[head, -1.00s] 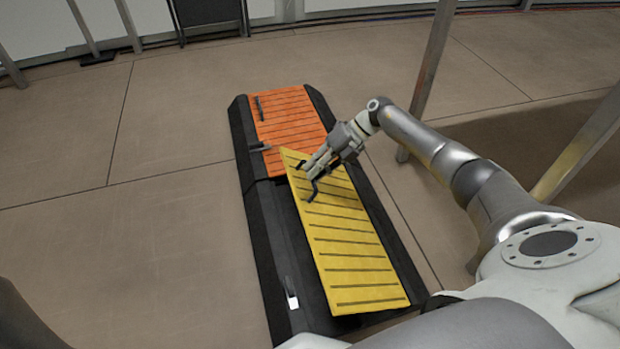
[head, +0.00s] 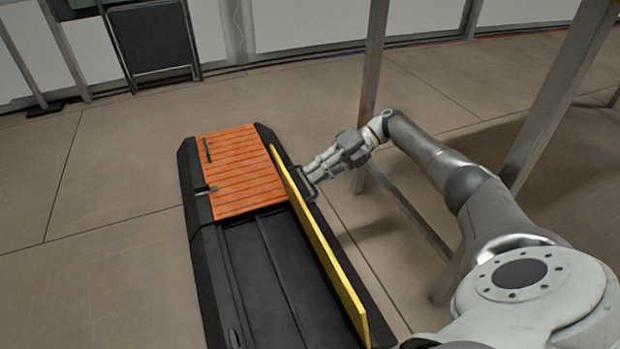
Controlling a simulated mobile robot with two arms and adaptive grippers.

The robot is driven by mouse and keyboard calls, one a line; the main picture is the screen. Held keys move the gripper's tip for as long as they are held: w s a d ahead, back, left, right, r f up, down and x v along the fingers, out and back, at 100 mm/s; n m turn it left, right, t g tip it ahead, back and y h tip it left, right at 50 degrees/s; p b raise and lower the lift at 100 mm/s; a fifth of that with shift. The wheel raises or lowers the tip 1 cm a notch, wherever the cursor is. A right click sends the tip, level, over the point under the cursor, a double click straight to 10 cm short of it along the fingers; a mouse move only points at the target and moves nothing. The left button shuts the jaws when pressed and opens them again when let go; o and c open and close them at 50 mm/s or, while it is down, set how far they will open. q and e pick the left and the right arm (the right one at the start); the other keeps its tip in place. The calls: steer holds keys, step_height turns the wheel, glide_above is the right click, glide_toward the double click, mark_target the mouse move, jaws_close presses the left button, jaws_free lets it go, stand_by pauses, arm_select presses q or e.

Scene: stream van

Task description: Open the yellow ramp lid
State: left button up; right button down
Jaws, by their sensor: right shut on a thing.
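The yellow ramp lid (head: 322,250) stands nearly upright on edge along the right side of the black ramp body (head: 204,268). I see it almost edge-on, as a thin yellow strip. The black channel (head: 268,280) beside it lies uncovered and looks empty. My right gripper (head: 310,180) is at the far end of the lid, on its right side, shut on the lid's dark handle (head: 308,190). The lid's outer face is mostly hidden from me. My left gripper is not in view.
An orange slatted lid (head: 232,172) lies closed on the far part of the ramp. Metal posts (head: 372,90) stand behind and right of my arm. A dark panel (head: 153,40) is at the back. The floor left of the ramp is clear.

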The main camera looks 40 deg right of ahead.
steer(key=shift+s+d+f, duration=0.35)
steer(key=shift+d+f, duration=0.25)
steer(key=shift+f, duration=0.25)
steer(key=c, duration=1.5)
jaws_free()
steer(key=shift+w+f, duration=0.1)
steer(key=shift+f, duration=0.1)
steer(key=shift+r, duration=0.1)
steer(key=v, duration=0.7)
steer(key=shift+r, duration=0.45)
steer(key=shift+w+d, duration=0.1)
